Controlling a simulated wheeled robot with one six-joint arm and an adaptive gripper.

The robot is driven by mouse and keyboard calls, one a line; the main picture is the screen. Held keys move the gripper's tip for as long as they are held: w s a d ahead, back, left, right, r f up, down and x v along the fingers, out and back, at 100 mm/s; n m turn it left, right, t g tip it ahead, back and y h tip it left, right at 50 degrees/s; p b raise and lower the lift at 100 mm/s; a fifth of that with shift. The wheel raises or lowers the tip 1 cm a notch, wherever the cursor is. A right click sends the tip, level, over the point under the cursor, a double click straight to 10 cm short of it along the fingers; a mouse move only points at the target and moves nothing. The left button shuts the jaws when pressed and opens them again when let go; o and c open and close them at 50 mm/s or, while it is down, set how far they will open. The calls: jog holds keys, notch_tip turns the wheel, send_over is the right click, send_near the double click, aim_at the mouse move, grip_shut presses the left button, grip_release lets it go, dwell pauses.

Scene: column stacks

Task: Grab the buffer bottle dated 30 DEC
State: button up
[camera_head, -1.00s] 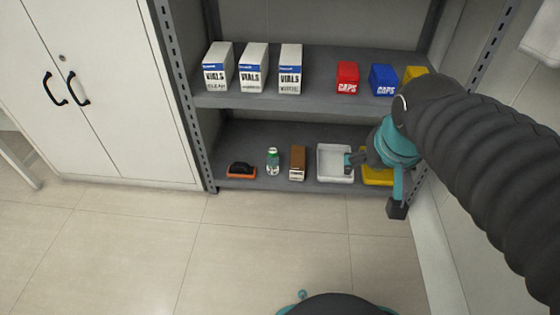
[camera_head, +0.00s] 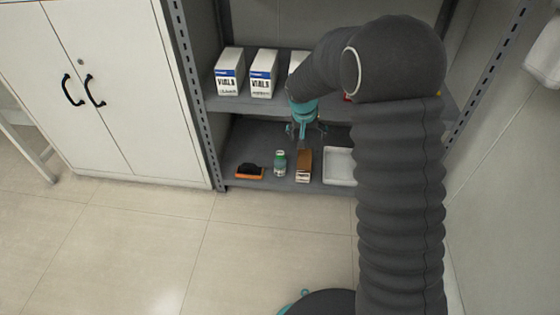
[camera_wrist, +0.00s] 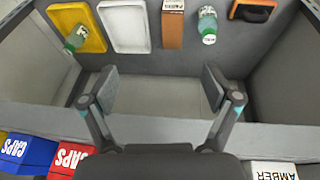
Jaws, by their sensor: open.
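A small bottle with a green body and white label stands on the lower shelf; it shows in the head view (camera_head: 280,163) and at the top of the wrist view (camera_wrist: 208,25). A second similar bottle (camera_wrist: 76,38) is in the yellow tray (camera_wrist: 94,18) in the wrist view; in the head view my arm hides it. No date is readable on either. My gripper (camera_head: 306,131) is open and empty, above the brown box in the head view.
On the lower shelf (camera_head: 252,143) are a brown box (camera_head: 304,160), a white tray (camera_head: 340,165) and an orange-black item (camera_head: 249,171). The upper shelf holds vials boxes (camera_head: 228,73) and red and blue caps boxes (camera_wrist: 67,158). A metal upright (camera_head: 190,95) bounds the left side.

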jog(key=w+a+f+p, duration=0.1)
jog(key=w+a+f, duration=0.15)
jog(key=f, duration=0.35)
jog(key=w+a+f, duration=0.2)
jog(key=a+f, duration=0.2)
jog(key=f, duration=0.2)
jog(key=m, duration=0.2)
send_near(279, 158)
notch_tip(279, 158, down, 2)
jog(key=shift+t, duration=0.4)
jog(key=p+x, duration=0.1)
jog(key=x, duration=0.7)
jog(key=shift+d, duration=0.15)
jog(key=shift+a+x, duration=0.2)
jog(key=shift+x, duration=2.55)
jog(key=shift+s, duration=0.1)
jog(key=c, duration=1.4)
jog(key=shift+c, duration=0.2)
